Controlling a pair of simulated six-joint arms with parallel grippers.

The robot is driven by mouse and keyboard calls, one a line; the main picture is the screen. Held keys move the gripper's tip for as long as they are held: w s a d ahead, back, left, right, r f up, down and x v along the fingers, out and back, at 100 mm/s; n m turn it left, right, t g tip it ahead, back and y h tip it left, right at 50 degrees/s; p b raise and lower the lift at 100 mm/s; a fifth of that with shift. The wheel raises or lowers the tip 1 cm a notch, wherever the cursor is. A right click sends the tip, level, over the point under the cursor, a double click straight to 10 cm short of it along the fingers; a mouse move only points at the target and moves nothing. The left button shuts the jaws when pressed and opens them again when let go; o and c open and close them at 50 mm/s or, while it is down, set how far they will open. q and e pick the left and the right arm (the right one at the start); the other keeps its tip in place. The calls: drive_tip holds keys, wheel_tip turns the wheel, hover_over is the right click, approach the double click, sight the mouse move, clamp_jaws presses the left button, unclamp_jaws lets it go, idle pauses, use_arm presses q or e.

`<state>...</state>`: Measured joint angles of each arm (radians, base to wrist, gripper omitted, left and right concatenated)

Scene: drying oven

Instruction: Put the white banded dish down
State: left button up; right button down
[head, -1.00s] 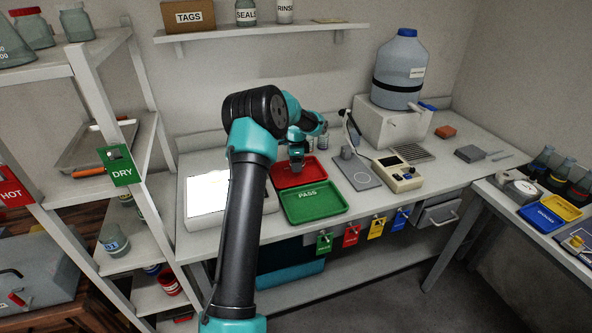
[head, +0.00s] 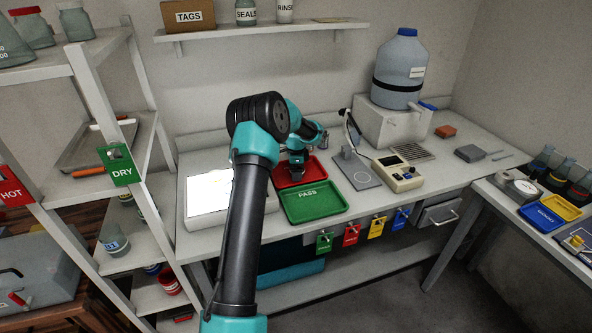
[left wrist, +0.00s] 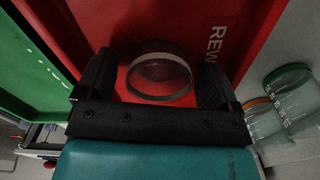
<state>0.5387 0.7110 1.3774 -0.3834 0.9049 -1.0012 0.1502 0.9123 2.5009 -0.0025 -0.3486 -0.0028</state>
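The white banded dish (left wrist: 160,78) is a small round clear dish with a pale band around its rim. In the left wrist view it lies between the fingers of my left gripper (left wrist: 157,82), over the red tray (left wrist: 150,22) marked "REW…". A narrow strip of red shows between the dish and the left-hand finger, so the fingers look open around it. In the head view my left gripper (head: 296,173) is low over the red tray (head: 318,168); the dish cannot be made out there. My right gripper is not in view.
The green PASS tray (head: 315,207) lies directly in front of the red tray. A lit white panel (head: 208,192) is to the left, a grey stand (head: 357,172) to the right. Glass vessels (left wrist: 288,90) stand close beside the red tray in the left wrist view.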

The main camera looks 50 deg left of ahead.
use_arm(q)
drive_tip(key=shift+r, duration=0.1)
wheel_tip(320, 180, up, 12)
idle(0.7)
idle(0.3)
